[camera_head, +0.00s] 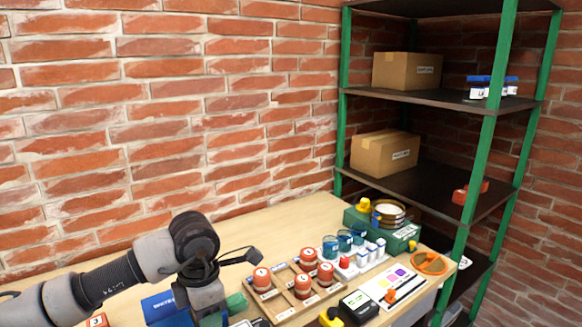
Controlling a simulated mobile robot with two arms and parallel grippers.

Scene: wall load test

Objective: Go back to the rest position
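My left arm reaches in from the lower left, with its wrist bent down over the left part of the wooden table (275,215). The grey body of my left gripper (207,298) points down near the bottom edge, beside a blue box (160,306). Its fingertips do not show, so I cannot tell whether it is open or holds anything. My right arm and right gripper are out of view.
A wooden tray (278,308) with several red-lidded jars stands right of my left wrist. Behind are blue cups (330,246) and a green case (398,238). A green-post shelf (478,190) with cardboard boxes stands right. Brick walls close the back.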

